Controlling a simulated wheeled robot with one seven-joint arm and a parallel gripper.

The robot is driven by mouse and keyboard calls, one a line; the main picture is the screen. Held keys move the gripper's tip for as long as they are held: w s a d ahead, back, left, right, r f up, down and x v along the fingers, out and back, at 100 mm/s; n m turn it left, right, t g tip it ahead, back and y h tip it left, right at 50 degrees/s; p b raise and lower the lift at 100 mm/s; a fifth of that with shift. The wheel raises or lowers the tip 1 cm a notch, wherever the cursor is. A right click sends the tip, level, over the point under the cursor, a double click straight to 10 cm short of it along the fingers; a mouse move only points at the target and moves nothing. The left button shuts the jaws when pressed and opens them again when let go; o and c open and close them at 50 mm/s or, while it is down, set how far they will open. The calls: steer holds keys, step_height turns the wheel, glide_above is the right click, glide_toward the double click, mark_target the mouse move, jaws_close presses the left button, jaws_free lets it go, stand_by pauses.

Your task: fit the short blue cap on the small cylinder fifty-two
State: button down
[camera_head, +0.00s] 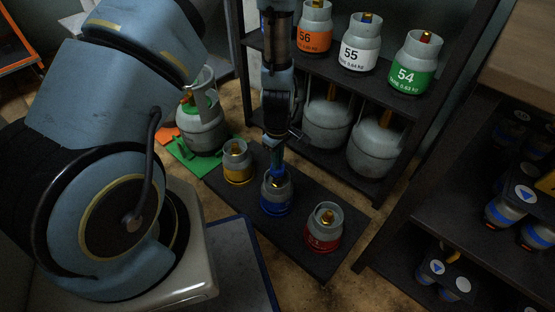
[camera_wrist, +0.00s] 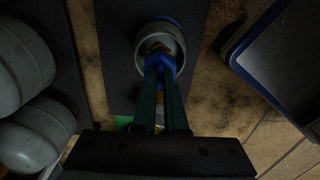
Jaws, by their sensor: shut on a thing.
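A small grey cylinder with a blue band (camera_head: 276,203) stands upright in the middle of the low black platform; its number is not readable. It also shows in the wrist view (camera_wrist: 174,34). My gripper (camera_head: 277,168) points down directly over its collar. In the wrist view my gripper (camera_wrist: 161,70) is shut on the short blue cap (camera_wrist: 154,61), which is at the cylinder's top opening. The fingers hide much of the cap, and I cannot tell whether it is seated on the valve.
A yellow-banded cylinder (camera_head: 237,163) stands to the left and a red-banded one (camera_head: 323,229) to the right on the platform (camera_head: 303,266). A shelf behind holds cylinders 56, 55 and 54 (camera_head: 414,65), with larger grey cylinders below. A blue-edged surface (camera_head: 240,258) is in front.

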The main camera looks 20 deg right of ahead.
steer(key=shift+f+b, duration=0.9)
steer(key=shift+f, duration=0.85)
steer(key=c, duration=0.9)
jaws_free()
step_height(320, 180, up, 11)
steer(key=p, duration=0.3)
steer(key=shift+p, duration=0.35)
